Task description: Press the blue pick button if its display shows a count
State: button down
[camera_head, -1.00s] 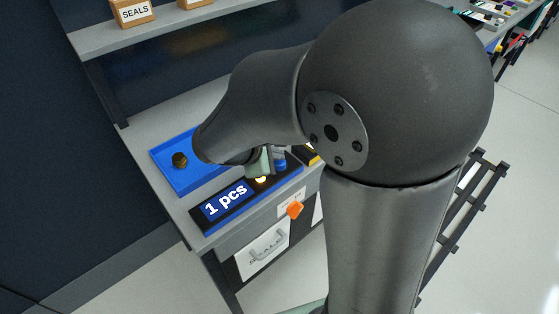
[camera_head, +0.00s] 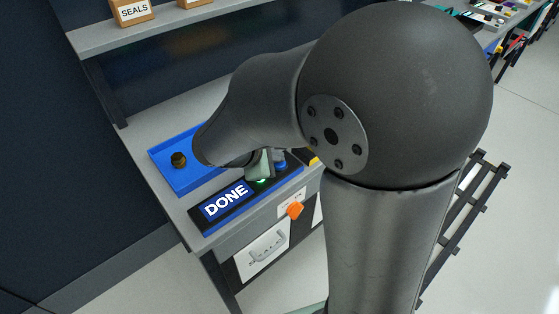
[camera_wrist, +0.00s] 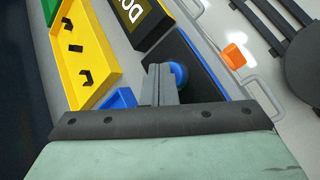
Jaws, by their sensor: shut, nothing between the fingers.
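The display (camera_head: 226,201) on the blue station's dark panel reads "DONE" in the head view. A small lamp (camera_head: 262,181) beside it glows green. The blue pick button (camera_head: 281,166) shows just right of my gripper (camera_head: 268,162), partly hidden by it. In the wrist view the round blue button (camera_wrist: 181,73) is close beside the tips of my gripper (camera_wrist: 161,72), which is shut with nothing between the fingers. I cannot tell whether the tips touch the button. My arm hides part of the station in the head view.
A blue tray (camera_head: 190,182) holds a dark round part (camera_head: 179,160). In the wrist view a yellow tray (camera_wrist: 99,68) with black clips lies beside another display (camera_wrist: 132,11). An orange tag (camera_wrist: 234,57) and drawer handle are close by. A shelf (camera_head: 95,43) with boxes stands behind.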

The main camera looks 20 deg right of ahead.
aim_at(276, 165)
jog(key=shift+r, duration=0.1)
jog(key=shift+r+p, duration=0.7)
jog(key=shift+r, duration=0.15)
notch_tip(276, 165, up, 5)
jog(key=p, duration=0.4)
dwell(0.8)
jog(key=s+f+m+g+y, duration=0.1)
jog(key=s+m+g+y, duration=0.3)
jog(key=s+m+y, duration=0.4)
jog(key=s+m, duration=0.7)
jog(key=s, duration=0.2)
jog(key=shift+s+d+f, duration=0.3)
jog(key=shift+d, duration=0.1)
